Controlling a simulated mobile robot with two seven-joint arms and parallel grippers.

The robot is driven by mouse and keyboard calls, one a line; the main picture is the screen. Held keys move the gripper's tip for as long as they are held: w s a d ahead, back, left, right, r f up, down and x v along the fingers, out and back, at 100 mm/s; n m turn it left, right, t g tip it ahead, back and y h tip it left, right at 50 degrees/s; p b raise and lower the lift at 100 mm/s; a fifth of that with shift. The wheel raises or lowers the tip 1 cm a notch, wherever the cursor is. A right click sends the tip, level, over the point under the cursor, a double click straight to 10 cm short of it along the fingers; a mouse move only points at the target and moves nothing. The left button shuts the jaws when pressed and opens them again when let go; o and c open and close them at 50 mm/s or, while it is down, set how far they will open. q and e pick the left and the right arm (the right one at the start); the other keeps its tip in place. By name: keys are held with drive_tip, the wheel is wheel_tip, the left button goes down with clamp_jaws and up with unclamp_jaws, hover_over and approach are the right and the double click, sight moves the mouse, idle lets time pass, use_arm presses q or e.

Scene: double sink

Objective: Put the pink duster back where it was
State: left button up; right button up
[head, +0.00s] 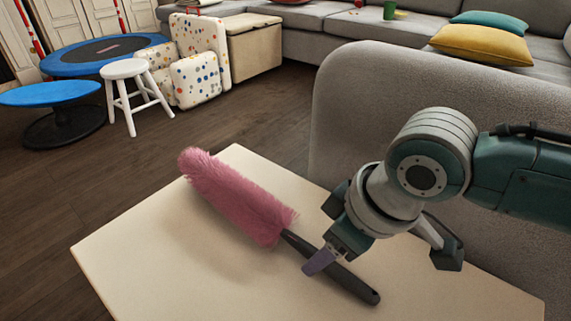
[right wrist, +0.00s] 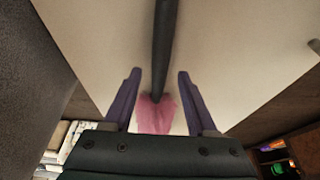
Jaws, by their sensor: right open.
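The pink duster (head: 235,195) lies on a cream tabletop (head: 150,255), its fluffy head toward the back left and its dark handle (head: 345,280) toward the front right. My right gripper (head: 318,262) is at the handle, near where it meets the fluff. In the right wrist view the open right gripper (right wrist: 159,75) has one purple finger on each side of the duster handle (right wrist: 165,40), with gaps on both sides. The pink fluff (right wrist: 156,115) shows farther back between the fingers. Whether the fingertips touch the tabletop cannot be told. My left gripper is not in view.
A grey sofa (head: 345,115) stands close along the table's right side, beside my right arm. A white stool (head: 125,70), a blue trampoline (head: 100,52) and a spotted soft chair (head: 200,60) stand on the floor behind. The tabletop's left part is bare.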

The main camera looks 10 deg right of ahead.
drive_tip(key=p+v, duration=0.7)
drive_tip(key=v, duration=0.4)
drive_tip(key=s+a+r+m+y, duration=0.1)
drive_tip(key=s+a+r, duration=0.1)
drive_tip(key=s+a, duration=0.35)
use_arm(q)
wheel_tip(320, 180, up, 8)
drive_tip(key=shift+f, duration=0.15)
use_arm(e)
drive_tip(key=s+d+r+m+h, duration=0.2)
drive_tip(key=s+d+m+h, duration=0.1)
drive_tip(key=s+d, duration=0.6)
drive_tip(key=shift+s+d+r+m, duration=0.25)
drive_tip(key=shift+r+m, duration=0.05)
drive_tip(key=shift+m, duration=0.4)
drive_tip(key=shift+r, duration=0.1)
